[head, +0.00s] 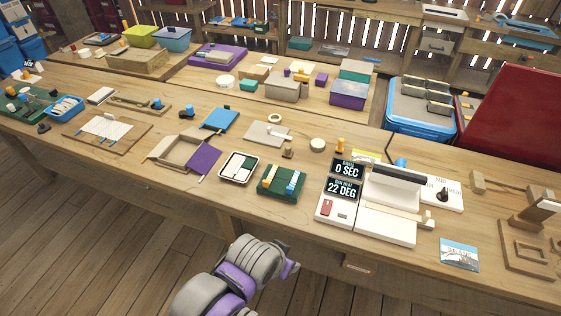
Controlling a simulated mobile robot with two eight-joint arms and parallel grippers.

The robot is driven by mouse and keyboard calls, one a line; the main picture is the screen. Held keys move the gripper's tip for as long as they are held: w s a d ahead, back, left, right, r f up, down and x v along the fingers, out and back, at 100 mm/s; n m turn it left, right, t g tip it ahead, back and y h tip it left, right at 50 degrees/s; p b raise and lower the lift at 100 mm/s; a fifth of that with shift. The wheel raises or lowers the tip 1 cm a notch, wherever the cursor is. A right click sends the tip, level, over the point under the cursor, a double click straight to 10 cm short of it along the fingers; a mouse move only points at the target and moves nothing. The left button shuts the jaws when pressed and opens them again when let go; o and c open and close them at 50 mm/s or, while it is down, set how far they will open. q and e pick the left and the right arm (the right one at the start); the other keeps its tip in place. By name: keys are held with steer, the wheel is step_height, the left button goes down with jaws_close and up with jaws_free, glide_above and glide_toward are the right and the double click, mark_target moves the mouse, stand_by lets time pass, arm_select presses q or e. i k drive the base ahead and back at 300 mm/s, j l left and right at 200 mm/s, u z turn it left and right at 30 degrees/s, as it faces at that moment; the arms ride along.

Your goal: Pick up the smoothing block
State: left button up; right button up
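I cannot tell for sure which thing is the smoothing block. A pale flat plate (265,136) with a raised part lies mid-table, and a small brown block (288,153) sits just to its right. A wooden T-shaped piece (483,184) lies on the table at the right. One of my arms, grey and purple, comes in at the bottom, below the table's front edge and apart from everything on top. No gripper fingers show on it, and my other arm is out of view.
A white machine (386,226) with a dark bar and displays reading 0 SEC and 22 DEG stands right of the middle. A green board (282,196), a white tray (254,170) and an open box (165,152) lie along the front. Floor is clear at lower left.

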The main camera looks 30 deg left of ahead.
mark_target(288, 153)
steer(key=i+j+z, duration=0.15)
steer(key=j, duration=0.25)
steer(key=i+j+z, duration=0.15)
steer(key=j, duration=0.3)
steer(key=i+j+z, duration=0.15)
steer(key=j, duration=0.3)
steer(key=j+z, duration=0.15)
steer(key=j, duration=0.3)
